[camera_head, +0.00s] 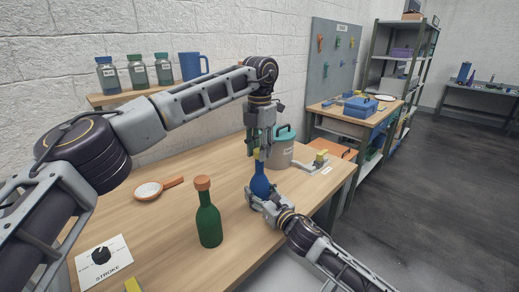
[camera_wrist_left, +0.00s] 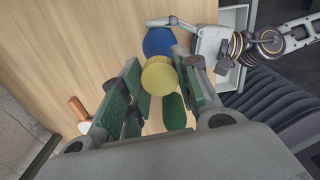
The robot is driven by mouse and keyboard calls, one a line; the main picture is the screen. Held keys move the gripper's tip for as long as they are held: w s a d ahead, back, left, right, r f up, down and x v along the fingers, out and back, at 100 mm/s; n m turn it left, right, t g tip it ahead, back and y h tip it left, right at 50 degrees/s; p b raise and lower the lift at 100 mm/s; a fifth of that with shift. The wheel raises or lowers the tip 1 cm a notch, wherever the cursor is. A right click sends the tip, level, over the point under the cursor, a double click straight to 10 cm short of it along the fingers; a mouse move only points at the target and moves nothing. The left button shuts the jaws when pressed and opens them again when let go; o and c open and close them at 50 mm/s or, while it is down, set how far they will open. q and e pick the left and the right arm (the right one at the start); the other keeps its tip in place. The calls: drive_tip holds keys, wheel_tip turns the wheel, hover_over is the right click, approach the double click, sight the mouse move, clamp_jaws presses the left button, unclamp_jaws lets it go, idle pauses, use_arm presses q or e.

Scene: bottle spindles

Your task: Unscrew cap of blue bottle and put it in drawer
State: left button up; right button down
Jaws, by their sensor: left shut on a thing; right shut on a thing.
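The blue bottle (camera_head: 261,184) stands upright on the wooden table, with a yellow cap (camera_head: 257,154) at its top. My left gripper (camera_head: 257,149) points down from above and is shut on the cap. In the left wrist view the round yellow cap (camera_wrist_left: 159,78) shows between the green finger pads, with the blue bottle (camera_wrist_left: 158,41) beyond it. My right gripper (camera_head: 262,199) is shut on the lower body of the bottle from the front right. An open light-grey compartment, seemingly the drawer (camera_wrist_left: 240,72), shows at the table edge, partly hidden by my right arm.
A green bottle (camera_head: 208,222) with an orange cap stands in front. A magnifier (camera_head: 149,190) lies at the left. A grey-green canister (camera_head: 280,151) stands close behind the blue bottle. A small shelf holds jars and a blue mug (camera_head: 192,66).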

use_arm(q)
drive_tip(key=n, duration=1)
drive_tip(key=shift+n, duration=0.4)
drive_tip(key=n, duration=1)
drive_tip(key=shift+w+r+n, duration=0.1)
drive_tip(key=shift+n, duration=0.2)
drive_tip(key=o, duration=1.1)
drive_tip(key=shift+r, duration=2.25)
